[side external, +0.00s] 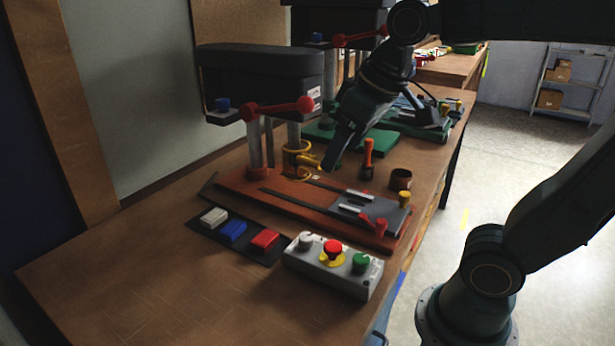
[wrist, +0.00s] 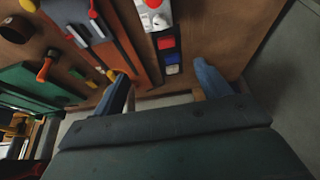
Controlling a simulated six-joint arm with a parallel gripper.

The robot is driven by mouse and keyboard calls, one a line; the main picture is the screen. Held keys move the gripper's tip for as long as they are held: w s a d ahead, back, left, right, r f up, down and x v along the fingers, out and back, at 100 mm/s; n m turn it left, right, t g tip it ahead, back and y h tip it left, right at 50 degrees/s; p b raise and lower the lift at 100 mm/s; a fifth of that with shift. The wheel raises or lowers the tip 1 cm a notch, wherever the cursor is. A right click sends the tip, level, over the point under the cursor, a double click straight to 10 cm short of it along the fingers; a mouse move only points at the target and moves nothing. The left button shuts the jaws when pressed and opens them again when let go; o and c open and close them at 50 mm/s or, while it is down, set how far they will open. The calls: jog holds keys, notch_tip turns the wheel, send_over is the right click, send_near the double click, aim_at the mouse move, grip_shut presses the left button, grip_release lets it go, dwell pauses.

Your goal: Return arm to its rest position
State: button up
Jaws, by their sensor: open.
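My gripper (side external: 334,160) hangs over the workbench, its blue fingers pointing down and to the left. In the side view it appears beside the yellow part (side external: 299,160) on the near press; I cannot tell the exact gap between them. In the wrist view my gripper (wrist: 162,88) shows its two blue fingers spread apart with nothing between them. My arm reaches in from the right, bent over the bench. The near press has an orange base (side external: 270,197), a black head (side external: 262,72) and red handles.
A control box (side external: 310,271) with buttons stands at the front. A black tray (side external: 205,232) holds white, blue and red blocks. An orange-handled tool (side external: 367,160) and brown cup (side external: 401,179) stand behind the base. A green machine (side external: 380,142) is farther back. The bench's front left is clear.

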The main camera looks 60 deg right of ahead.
jog(key=s+f+t, duration=0.1)
jog(key=s+f, duration=0.3)
jog(key=s, duration=0.3)
jog(key=shift+s+f, duration=0.2)
jog(key=shift+s, duration=0.05)
